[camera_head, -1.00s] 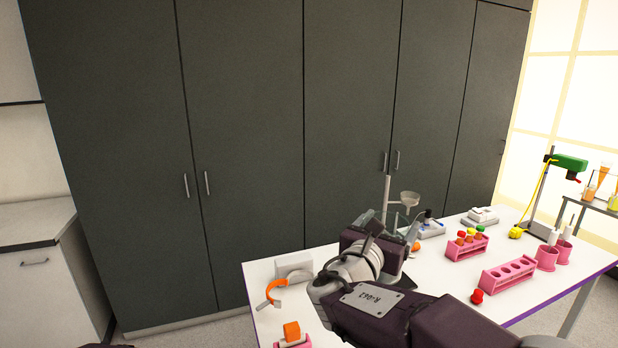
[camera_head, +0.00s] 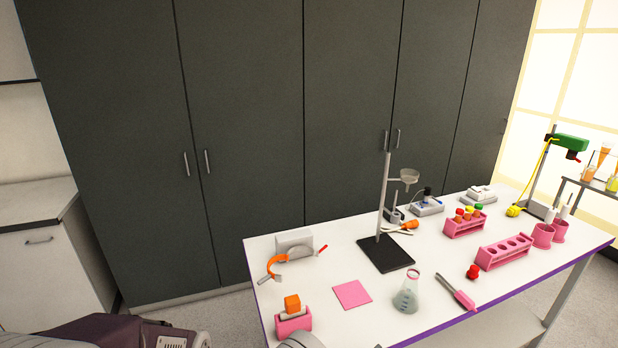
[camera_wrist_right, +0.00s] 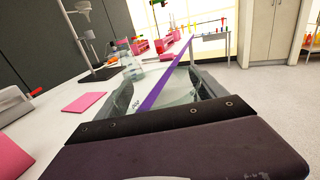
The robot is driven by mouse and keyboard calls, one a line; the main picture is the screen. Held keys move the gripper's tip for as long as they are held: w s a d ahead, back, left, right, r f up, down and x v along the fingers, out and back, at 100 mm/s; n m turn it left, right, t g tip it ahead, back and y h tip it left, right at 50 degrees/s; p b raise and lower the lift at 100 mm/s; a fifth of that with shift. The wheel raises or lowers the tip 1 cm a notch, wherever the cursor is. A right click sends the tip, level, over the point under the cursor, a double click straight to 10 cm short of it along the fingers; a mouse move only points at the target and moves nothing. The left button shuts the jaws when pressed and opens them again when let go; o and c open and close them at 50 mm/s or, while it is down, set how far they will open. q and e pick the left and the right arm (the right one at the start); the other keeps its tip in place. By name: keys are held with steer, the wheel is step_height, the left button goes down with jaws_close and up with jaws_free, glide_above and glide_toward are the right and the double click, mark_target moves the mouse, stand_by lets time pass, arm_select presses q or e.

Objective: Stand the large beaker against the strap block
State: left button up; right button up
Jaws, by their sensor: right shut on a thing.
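The large beaker (camera_wrist_right: 172,93) is clear glass and sits between the fingers of my right gripper (camera_wrist_right: 165,95) in the right wrist view. The gripper is shut on it beside the table's front edge. In the head view the beaker and this gripper's fingers are below the picture. The strap block (camera_head: 296,243) is a light grey block at the table's back left, with an orange curved strap (camera_head: 277,266) at its front left. The grey block also shows in the right wrist view (camera_wrist_right: 14,104), at the left edge. My left gripper is not in view.
A pink holder with an orange top (camera_head: 293,323) stands at the front left. A pink mat (camera_head: 352,294), a conical flask (camera_head: 406,299), a pink-handled tool (camera_head: 460,296) and a ring stand base (camera_head: 386,254) lie farther right. Table between block and mat is clear.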

steer(key=shift+s+f, duration=0.25)
steer(key=shift+f, duration=0.4)
steer(key=shift+s+f, duration=0.2)
steer(key=shift+f, duration=0.4)
step_height(320, 180, down, 7)
steer(key=b, duration=0.7)
steer(key=shift+w, duration=0.1)
steer(key=shift+r, duration=0.15)
